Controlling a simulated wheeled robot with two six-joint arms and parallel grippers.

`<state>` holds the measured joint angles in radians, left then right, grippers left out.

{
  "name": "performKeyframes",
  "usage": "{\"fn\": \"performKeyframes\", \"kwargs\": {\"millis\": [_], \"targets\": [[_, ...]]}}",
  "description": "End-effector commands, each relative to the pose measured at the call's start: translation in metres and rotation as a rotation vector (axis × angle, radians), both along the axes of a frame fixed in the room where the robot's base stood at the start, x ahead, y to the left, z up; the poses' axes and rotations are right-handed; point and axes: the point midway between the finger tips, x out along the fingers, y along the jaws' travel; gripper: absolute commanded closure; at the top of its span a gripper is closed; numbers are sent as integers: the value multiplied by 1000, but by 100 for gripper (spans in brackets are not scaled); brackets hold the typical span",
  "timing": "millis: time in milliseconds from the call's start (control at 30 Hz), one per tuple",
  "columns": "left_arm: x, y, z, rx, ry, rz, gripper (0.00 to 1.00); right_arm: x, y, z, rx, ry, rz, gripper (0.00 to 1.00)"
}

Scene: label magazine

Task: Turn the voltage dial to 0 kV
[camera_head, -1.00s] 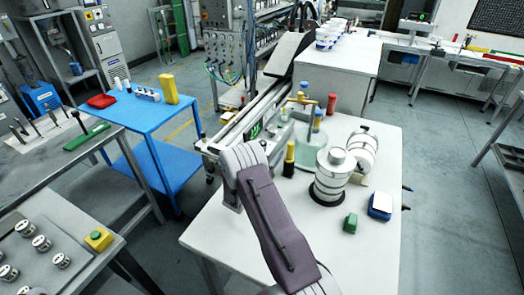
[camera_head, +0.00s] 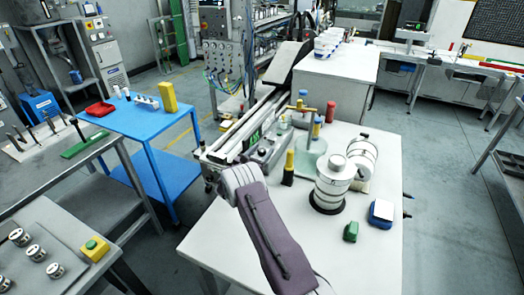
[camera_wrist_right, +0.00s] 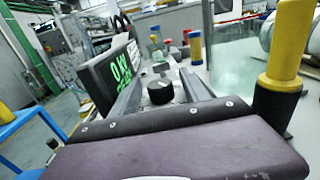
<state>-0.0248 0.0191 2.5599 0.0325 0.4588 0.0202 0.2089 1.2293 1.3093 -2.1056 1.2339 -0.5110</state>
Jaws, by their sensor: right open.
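The voltage dial (camera_wrist_right: 160,91) is a round black knob with a pale mark on its top, seen in the right wrist view. The display also shows small in the head view (camera_head: 255,139). My right gripper (camera_wrist_right: 162,76) is open, its two grey fingers on either side of the dial in the picture. I see no clear contact with the dial. My left gripper is out of view.
A yellow-topped black tool (camera_wrist_right: 280,60) stands close on the right, by a clear greenish glass block (camera_wrist_right: 228,65). A blue table (camera_head: 140,122) is at left.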

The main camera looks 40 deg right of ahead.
Motion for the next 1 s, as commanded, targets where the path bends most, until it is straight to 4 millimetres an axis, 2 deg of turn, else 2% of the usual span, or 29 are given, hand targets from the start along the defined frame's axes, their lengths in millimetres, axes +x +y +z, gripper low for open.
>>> {"fn": "performKeyframes", "kwargs": {"millis": [167, 200, 300, 400, 567, 800, 1000], "targets": [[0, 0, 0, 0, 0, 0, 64, 0, 0, 0, 0, 0, 0, 46], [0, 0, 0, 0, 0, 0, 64, 0, 0, 0, 0, 0, 0, 49], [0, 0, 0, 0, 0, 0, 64, 0, 0, 0, 0, -1, 0, 77], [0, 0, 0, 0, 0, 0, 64, 0, 0, 0, 0, -1, 0, 100], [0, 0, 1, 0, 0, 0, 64, -1, -2, 1, -3, 0, 26, 100], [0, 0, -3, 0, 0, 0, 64, -1, -3, 0, -5, -1, 211, 100], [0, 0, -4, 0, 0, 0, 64, 0, -1, 1, 0, -3, 276, 100]]}}
